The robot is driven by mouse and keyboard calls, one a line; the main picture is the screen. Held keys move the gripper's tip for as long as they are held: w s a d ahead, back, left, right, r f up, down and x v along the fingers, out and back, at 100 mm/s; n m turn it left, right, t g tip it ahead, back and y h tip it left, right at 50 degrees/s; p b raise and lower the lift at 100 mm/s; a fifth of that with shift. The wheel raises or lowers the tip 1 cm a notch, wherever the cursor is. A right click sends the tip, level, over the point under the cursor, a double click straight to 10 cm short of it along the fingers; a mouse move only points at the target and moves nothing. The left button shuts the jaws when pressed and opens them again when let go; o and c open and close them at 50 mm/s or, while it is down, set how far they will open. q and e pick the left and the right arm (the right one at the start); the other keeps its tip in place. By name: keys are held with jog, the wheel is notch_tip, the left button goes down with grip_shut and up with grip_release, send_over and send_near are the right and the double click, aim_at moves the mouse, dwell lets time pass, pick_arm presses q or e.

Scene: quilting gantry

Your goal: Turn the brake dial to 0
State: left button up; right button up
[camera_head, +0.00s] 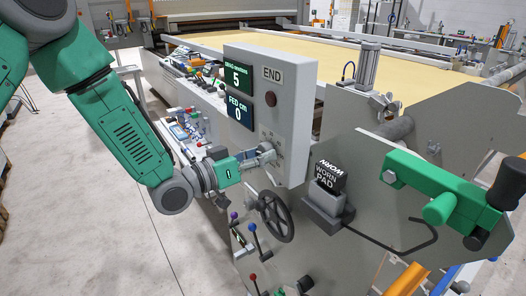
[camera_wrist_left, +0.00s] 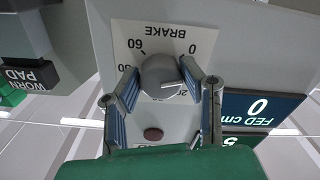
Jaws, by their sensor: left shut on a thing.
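The brake dial (camera_wrist_left: 160,74) is a round grey knob on a white BRAKE scale plate (camera_wrist_left: 128,32), which appears upside down in the left wrist view. The 0 and 60 marks show near the knob; other numbers are partly hidden by the fingers. A pale line shows on the knob's lower right side, toward a mark that looks like 20. My left gripper (camera_wrist_left: 160,85) has one finger on each side of the knob and is shut on it. In the head view my left gripper (camera_head: 268,155) reaches the lower panel face and mostly hides the dial. My right gripper is not in view.
The grey control box (camera_head: 298,125) carries a display (camera_head: 238,77) reading 5, a FED cm display (camera_head: 238,109) reading 0, and a dark red button (camera_head: 270,98). Below are a handwheel (camera_head: 275,216) and coloured levers. A WORN PAD block (camera_head: 325,180) and green bar (camera_head: 432,182) stand right.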

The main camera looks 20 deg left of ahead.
pick_arm(q)
jog(key=n, duration=0.5)
jog(key=shift+s+f+p, duration=0.2)
jog(key=shift+f+p, duration=0.1)
jog(key=shift+p, duration=0.05)
jog(key=shift+n, duration=0.3)
jog(key=o, duration=1.1)
jog(key=shift+o, duration=0.2)
jog(key=shift+a+r, duration=0.15)
jog(key=shift+a, duration=0.1)
jog(key=v, duration=1.2)
